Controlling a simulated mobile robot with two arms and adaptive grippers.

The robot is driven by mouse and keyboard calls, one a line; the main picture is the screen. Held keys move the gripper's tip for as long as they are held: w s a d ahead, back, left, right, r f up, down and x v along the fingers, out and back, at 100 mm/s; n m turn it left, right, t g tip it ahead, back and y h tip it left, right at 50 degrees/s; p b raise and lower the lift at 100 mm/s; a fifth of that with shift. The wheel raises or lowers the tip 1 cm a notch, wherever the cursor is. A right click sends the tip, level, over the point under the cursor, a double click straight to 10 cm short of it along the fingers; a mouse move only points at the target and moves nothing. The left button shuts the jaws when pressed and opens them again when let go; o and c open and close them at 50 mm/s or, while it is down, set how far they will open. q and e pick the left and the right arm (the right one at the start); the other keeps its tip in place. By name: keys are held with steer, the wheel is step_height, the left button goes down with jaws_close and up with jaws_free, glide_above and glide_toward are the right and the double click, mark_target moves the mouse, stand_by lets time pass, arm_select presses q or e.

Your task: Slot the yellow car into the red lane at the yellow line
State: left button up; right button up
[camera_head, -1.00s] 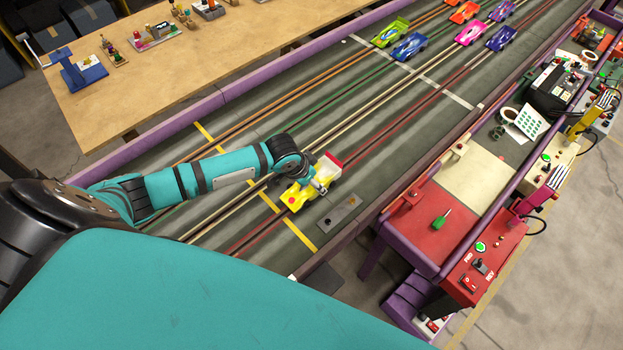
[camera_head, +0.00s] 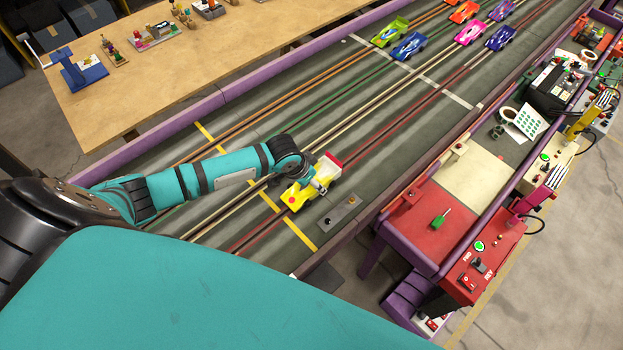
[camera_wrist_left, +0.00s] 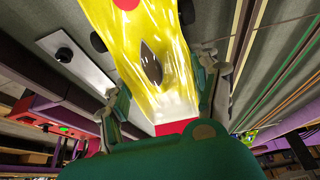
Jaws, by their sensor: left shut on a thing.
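The yellow car (camera_head: 295,197), with a red rear wing, is over the red lane (camera_head: 399,121) at the near right of the track, just beyond the yellow line (camera_head: 299,232). Its nose points toward that line. My left gripper (camera_head: 321,181) is shut on the car from above. In the left wrist view the car (camera_wrist_left: 140,50) sits between the fingers of the left gripper (camera_wrist_left: 166,103). Whether the car's underside touches the track or sits in the slot is hidden. My right gripper is in neither view.
A grey metal plate (camera_head: 340,212) lies on the track just right of the car. Several other cars, including a green one (camera_head: 390,33) and a blue one (camera_head: 409,47), stand far up the track. A red control box (camera_head: 480,265) is at the right edge.

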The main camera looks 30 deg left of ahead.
arm_select(q)
steer(key=shift+f+b, duration=0.65)
steer(key=shift+f, duration=0.5)
steer(key=o, duration=1.4)
steer(key=v, duration=1.2)
steer(key=shift+r, duration=0.1)
